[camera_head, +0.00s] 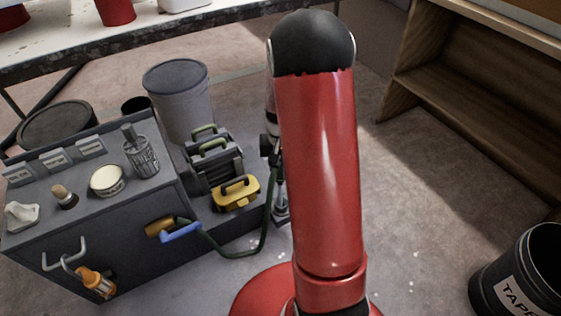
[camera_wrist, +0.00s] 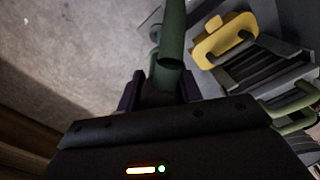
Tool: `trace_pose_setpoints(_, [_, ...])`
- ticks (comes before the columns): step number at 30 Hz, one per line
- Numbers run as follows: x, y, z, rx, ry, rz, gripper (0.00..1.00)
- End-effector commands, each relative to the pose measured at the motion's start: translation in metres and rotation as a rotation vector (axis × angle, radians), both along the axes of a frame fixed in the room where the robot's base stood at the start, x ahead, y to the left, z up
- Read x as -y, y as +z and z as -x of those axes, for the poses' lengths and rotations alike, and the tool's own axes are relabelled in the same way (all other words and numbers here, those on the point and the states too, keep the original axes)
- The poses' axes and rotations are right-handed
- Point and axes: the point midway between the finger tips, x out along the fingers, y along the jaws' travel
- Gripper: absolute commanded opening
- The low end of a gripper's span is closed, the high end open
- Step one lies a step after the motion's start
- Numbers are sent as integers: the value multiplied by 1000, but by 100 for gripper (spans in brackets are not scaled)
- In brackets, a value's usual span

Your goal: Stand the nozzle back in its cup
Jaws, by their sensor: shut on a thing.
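In the wrist view my gripper (camera_wrist: 160,92) is shut on a dark green tube-shaped piece (camera_wrist: 172,38), which I take to be the nozzle or its hose end. The piece lies between the two dark fingers and its round end faces the camera. In the head view my red arm hides most of my gripper. A green hose (camera_head: 263,232) runs from the cabinet's side and rises beside my arm. A small grey holder (camera_head: 281,211), possibly the cup, stands on the floor just left of my arm, partly hidden. I cannot tell whether the nozzle touches it.
A dark cabinet (camera_head: 125,246) with a blue-handled valve (camera_head: 180,232) is at left. A black bin (camera_head: 525,275) stands right. Floor between is clear.

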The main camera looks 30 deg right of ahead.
Motion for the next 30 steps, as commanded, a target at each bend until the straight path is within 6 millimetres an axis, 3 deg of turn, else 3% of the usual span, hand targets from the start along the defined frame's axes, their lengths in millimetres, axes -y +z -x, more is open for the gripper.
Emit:
trace_pose_setpoints(3, [4,5,1,0,-17,-1,10])
trace_pose_setpoints(8, [4,-3,2,-1,-16,-2,10])
trace_pose_setpoints(30, [4,-86,1,0,-15,-1,10])
